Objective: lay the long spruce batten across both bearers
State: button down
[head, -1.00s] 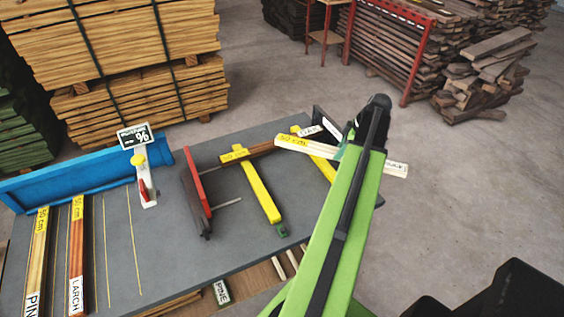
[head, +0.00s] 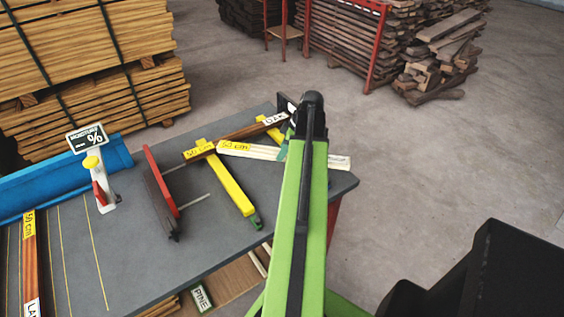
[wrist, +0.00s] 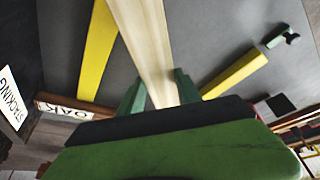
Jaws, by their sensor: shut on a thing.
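My gripper (wrist: 158,88) is shut on the pale spruce batten (head: 262,152), its green fingers on either side of it in the wrist view (wrist: 145,40). The batten has a yellow 50 cm label at its left end and a white label at its right end. A yellow bearer with a green end (head: 232,187) lies on the grey table to the left. A second yellow bearer (head: 274,132) is farther back, partly hidden by the batten and my arm. The batten appears above the bearers; contact cannot be told.
A dark oak batten (head: 240,134) lies by the bearers' far ends. A red-and-dark upright frame with rods (head: 160,190), a moisture meter (head: 100,182) and a blue trough (head: 55,186) stand to the left. A black stacking sign (head: 286,104) stands at the back edge.

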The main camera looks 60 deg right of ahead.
jog(key=shift+f+b, duration=2.15)
jog(key=shift+f, duration=0.05)
jog(key=c, duration=0.8)
grip_release()
jog(key=shift+r, duration=0.1)
jog(key=shift+c, duration=0.2)
jog(key=shift+r, duration=0.1)
jog(key=shift+r+p, duration=0.3)
jog(key=shift+p, duration=0.2)
jog(key=p+v, duration=1.1)
jog(key=shift+s+r, duration=0.15)
jog(key=shift+r, duration=0.25)
jog(key=shift+d+f, duration=0.1)
jog(key=shift+f, duration=0.05)
